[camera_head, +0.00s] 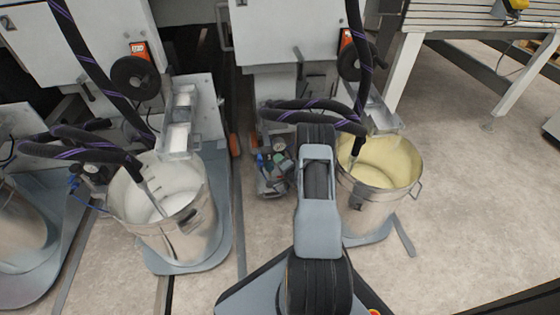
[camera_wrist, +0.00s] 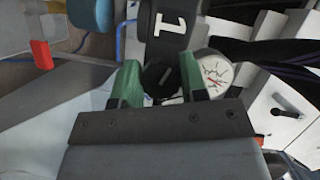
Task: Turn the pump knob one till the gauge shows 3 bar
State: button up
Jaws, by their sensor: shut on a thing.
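In the wrist view, my gripper (camera_wrist: 160,78) has green fingertips on both sides of a black pump knob (camera_wrist: 157,75) and is shut on it. A dark plate marked with a white "1" (camera_wrist: 172,28) sits just beyond the knob. The round white gauge (camera_wrist: 214,70) is right of the right fingertip, with its face partly covered by that finger. Its red needle and marks show, but the bar value is too small to read. In the head view, the pump assembly (camera_head: 272,172) stands left of my arm, which hides my gripper.
A metal bucket of pale yellow liquid (camera_head: 408,190) stands right of my arm. Another bucket with white liquid (camera_head: 128,212) stands at the left. Black hoses (camera_head: 310,105) hang around the pump and buckets. Open floor (camera_head: 465,200) lies at the right, below a slatted table (camera_head: 455,18).

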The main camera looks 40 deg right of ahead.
jog(key=shift+s+d+n+g+h+p, duration=0.15)
jog(key=shift+n+g+h, duration=0.15)
jog(key=shift+n, duration=0.3)
jog(key=shift+w+n+g+h+p, duration=0.1)
jog(key=shift+n+g+h+p, duration=0.1)
jog(key=shift+n+g, duration=0.3)
jog(key=shift+n, duration=0.3)
jog(key=o, duration=0.8)
jog(key=shift+d, duration=0.1)
jog(key=shift+c, duration=0.2)
jog(key=shift+o, duration=0.8)
jog(key=shift+a, duration=0.2)
jog(key=p+v, duration=0.5)
jog(key=v, duration=0.8)
jog(key=shift+s, duration=0.4)
